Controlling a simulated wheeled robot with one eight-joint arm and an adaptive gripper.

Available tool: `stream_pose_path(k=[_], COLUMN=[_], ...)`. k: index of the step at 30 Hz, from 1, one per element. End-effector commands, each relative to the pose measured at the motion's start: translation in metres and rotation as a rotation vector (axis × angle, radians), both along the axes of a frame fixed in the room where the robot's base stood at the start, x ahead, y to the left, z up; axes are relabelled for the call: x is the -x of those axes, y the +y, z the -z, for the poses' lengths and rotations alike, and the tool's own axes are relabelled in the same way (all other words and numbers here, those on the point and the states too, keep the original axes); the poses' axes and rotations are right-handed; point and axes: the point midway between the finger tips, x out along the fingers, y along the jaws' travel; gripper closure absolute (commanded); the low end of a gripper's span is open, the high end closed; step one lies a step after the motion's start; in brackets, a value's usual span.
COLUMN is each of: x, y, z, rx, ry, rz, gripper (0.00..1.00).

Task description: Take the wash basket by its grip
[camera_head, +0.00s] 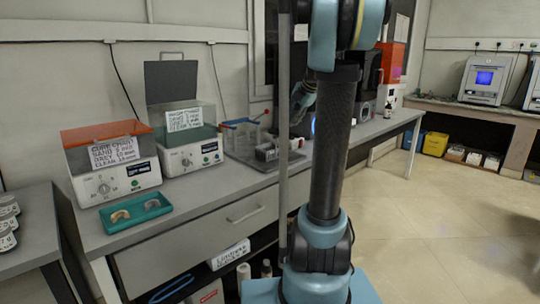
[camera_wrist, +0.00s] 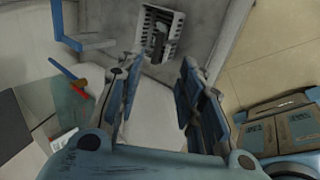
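What looks like the wash basket, a small grey slotted basket (camera_wrist: 152,18), is at the top centre of the wrist view with a dark piece in it, probably its grip. In the head view it seems to be the small grey basket (camera_head: 266,154) on the bench, left of my arm. My gripper (camera_wrist: 155,75) is open and empty in the wrist view, its two blue-grey fingers apart. The basket lies beyond the fingertips, apart from them. In the head view my gripper (camera_head: 302,100) is partly hidden behind my arm.
A clear blue-edged bath (camera_head: 240,135) and a red-tipped lever (camera_head: 264,113) stand beside the basket. Two lidded machines (camera_head: 112,180) (camera_head: 192,155) and a green tray (camera_head: 136,213) are farther left on the bench (camera_head: 215,185). Floor at right is open.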

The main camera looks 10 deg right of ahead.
Motion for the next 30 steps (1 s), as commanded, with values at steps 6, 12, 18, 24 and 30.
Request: stream_pose_path(k=[6, 12, 18, 24, 30], x=[-0.018, -0.031, -0.035, -0.045, -0.055], y=[0.013, 0.022, 0.026, 0.038, 0.047], z=[0.033, 0.056, 0.066, 0.083, 0.101], rx=[0.000, -0.001, 0.000, 0.000, -0.001], ry=[0.001, 0.001, 0.000, 0.001, 0.002], rz=[-0.001, 0.000, 0.001, -0.001, 0.000], gripper=[0.65, 0.65, 0.65, 0.65, 0.65])
